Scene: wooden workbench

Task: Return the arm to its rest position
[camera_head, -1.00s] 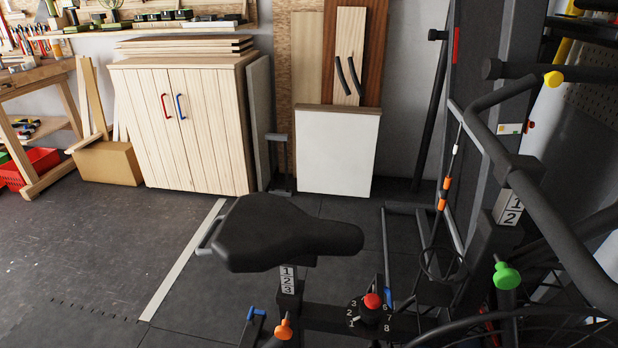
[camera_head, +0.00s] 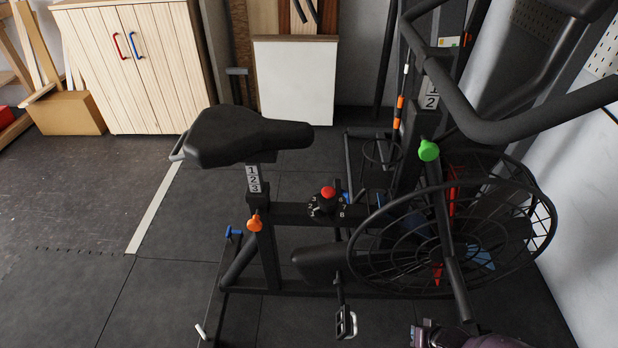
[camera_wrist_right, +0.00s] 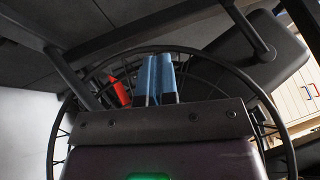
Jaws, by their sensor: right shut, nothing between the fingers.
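My right gripper (camera_wrist_right: 160,78) shows in the right wrist view as two blue fingers close together, with nothing between them. Behind the fingers is the wire fan cage of a black exercise bike. In the head view, a purple and dark part of what looks like my right arm shows at the bottom edge, in front of the bike; its fingers cannot be made out there. The exercise bike (camera_head: 300,213) stands in the middle, with a black saddle (camera_head: 245,135) and a round fan wheel (camera_head: 395,240). My left gripper is in neither view.
The bike's handlebar (camera_head: 470,125) reaches across the upper right. A wooden cabinet (camera_head: 150,75), a cardboard box (camera_head: 65,113) and a white panel (camera_head: 295,82) stand at the back. A white wall (camera_head: 580,200) is at the right. The dark floor (camera_head: 85,210) at left is clear.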

